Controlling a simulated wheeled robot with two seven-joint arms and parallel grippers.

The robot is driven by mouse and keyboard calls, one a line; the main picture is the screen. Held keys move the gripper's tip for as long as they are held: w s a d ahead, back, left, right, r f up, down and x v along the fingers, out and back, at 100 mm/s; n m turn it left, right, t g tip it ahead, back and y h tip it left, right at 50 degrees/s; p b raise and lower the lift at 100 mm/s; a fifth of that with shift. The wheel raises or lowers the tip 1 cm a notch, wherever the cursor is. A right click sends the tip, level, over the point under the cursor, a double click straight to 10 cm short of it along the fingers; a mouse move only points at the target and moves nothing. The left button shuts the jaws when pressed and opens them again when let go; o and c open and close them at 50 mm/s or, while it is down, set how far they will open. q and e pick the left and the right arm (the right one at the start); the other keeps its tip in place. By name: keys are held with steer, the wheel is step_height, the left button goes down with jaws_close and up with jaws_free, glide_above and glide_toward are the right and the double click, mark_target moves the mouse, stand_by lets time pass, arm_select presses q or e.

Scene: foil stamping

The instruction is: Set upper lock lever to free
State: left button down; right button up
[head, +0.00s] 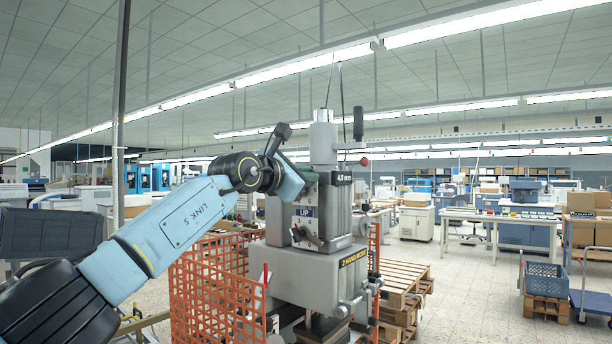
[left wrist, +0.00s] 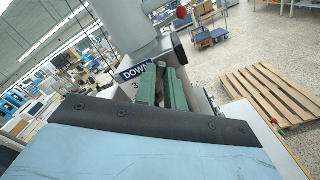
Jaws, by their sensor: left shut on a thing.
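The grey foil stamping press (head: 310,262) stands in the middle of the head view, with an "UP" plate (head: 305,212) and a small dark lever (head: 302,234) on its near face. My left gripper (head: 306,174) is at the upper part of the press, just above the "UP" plate. In the left wrist view its green fingers (left wrist: 162,82) are close together beside a "DOWN" plate (left wrist: 136,72). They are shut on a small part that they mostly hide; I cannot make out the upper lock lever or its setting. My right gripper is not in view.
An orange mesh fence (head: 215,290) stands in front and left of the press. Wooden pallets (head: 402,282) lie to its right. A black-handled lever (head: 358,124) with a red knob below rises at the press top.

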arm_select(q)
steer(key=c, duration=1.5)
jaws_free()
steer(key=b+v, duration=0.8)
steer(key=v, duration=0.5)
steer(key=shift+s+a+b, duration=0.15)
steer(key=shift+b, duration=0.15)
